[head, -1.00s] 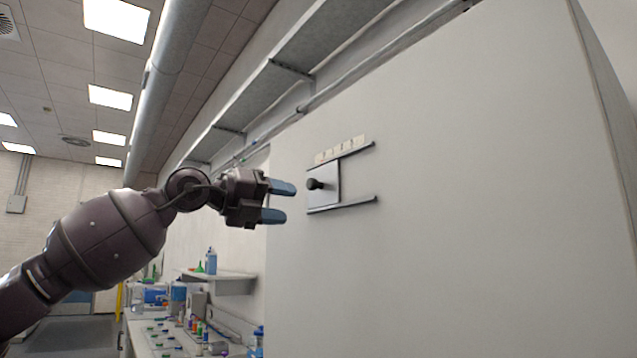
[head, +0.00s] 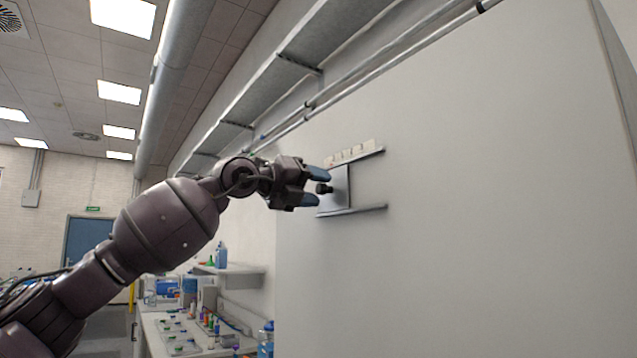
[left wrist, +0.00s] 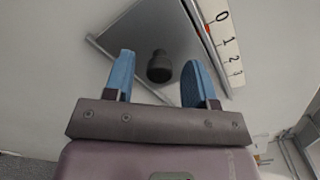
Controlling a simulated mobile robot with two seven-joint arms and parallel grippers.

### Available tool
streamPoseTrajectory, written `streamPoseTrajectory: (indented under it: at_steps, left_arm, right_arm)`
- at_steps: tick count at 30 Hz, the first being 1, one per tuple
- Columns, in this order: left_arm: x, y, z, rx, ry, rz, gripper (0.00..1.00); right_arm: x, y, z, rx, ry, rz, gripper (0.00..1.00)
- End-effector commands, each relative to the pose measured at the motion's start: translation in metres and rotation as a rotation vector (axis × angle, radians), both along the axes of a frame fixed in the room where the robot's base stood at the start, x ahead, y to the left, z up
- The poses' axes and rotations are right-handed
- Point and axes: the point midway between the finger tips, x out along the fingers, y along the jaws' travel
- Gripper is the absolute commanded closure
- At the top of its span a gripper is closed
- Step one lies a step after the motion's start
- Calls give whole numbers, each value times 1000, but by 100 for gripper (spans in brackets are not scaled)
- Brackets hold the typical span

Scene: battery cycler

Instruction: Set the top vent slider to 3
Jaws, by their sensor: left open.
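The top vent slider is a grey square plate (head: 339,187) with a dark round knob (head: 325,188). It sits between two rails at their left end in the head view. A pale scale strip (head: 350,152) runs above the upper rail. In the left wrist view the scale (left wrist: 228,42) shows 0, 1, 2 and a further mark, with a red mark near the 0–1 end. My left gripper (head: 321,187) is open at the knob. In the left wrist view the knob (left wrist: 159,66) appears between its blue fingers (left wrist: 160,78); contact cannot be told. My right gripper is out of view.
The slider is on a large plain grey cabinet face (head: 470,230), clear to the right. A bench (head: 185,335) with bottles and small items and a wall shelf (head: 230,269) lie at lower left. A metal ledge and pipes run above.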

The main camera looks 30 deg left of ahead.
Motion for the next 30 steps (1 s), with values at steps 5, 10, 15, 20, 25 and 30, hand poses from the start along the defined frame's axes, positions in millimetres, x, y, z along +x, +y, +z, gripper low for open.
streamPoseTrajectory:
  at_steps: [5, 10, 15, 20, 25, 30]
  left_arm:
    - [9, -4, 1, 0, -2, 0, 49]
    - [11, -5, 0, 1, 0, 0, 49]
    - [11, -5, -1, 1, 0, 0, 56]
    - [11, -4, 0, 1, 0, 0, 81]
    - [11, -4, -1, 1, 0, 0, 100]
    - [10, -5, -1, 1, 0, 0, 100]
  right_arm:
    - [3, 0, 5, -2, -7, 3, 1]
    - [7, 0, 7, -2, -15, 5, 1]
    - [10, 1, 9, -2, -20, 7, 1]
    - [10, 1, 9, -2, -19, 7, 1]
    - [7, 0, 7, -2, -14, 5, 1]
    - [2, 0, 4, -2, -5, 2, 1]
